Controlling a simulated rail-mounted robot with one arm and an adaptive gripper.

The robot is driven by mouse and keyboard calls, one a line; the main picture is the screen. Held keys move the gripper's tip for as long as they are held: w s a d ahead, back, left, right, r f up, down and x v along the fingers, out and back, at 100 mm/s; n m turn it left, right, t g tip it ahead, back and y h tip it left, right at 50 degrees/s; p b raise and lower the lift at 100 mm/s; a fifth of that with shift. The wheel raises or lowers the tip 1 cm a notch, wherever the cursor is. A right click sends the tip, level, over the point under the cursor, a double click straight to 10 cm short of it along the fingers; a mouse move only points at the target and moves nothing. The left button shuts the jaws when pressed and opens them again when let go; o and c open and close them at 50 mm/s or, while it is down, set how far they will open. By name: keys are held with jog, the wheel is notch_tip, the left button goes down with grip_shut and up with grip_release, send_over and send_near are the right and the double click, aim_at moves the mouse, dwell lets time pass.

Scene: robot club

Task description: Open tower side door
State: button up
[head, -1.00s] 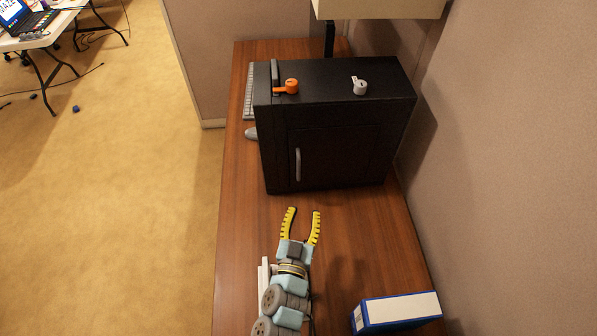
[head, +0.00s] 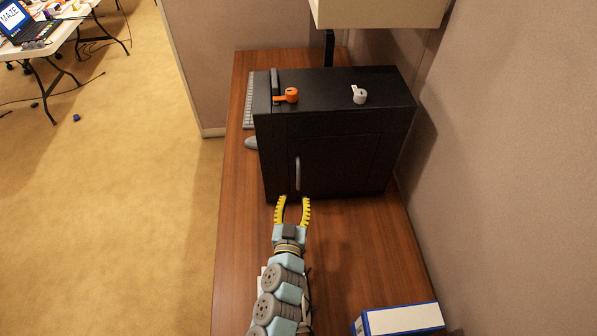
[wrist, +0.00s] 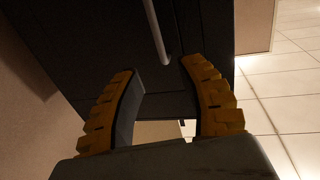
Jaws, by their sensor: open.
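The black tower (head: 345,118) stands upright on the wooden desk. Its side door (head: 345,160) faces my arm and looks shut. A grey vertical bar handle (head: 298,173) is on the left part of the door. My gripper (head: 293,199) is open and empty, its yellow fingers just below and in front of the handle. In the wrist view the handle (wrist: 155,30) comes down from the top, and its lower end lies in line with the gap between the open fingers (wrist: 157,70). I cannot tell whether the fingers touch the door.
An orange part (head: 287,96) and a white part (head: 359,94) lie on top of the tower. A keyboard (head: 249,100) and a mouse (head: 251,143) are at the left. A blue-and-white box (head: 400,319) is at the front right.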

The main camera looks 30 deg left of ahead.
aim_at(298, 174)
jog(key=shift+p+x, duration=0.35)
jog(key=shift+x, duration=4.75)
grip_shut()
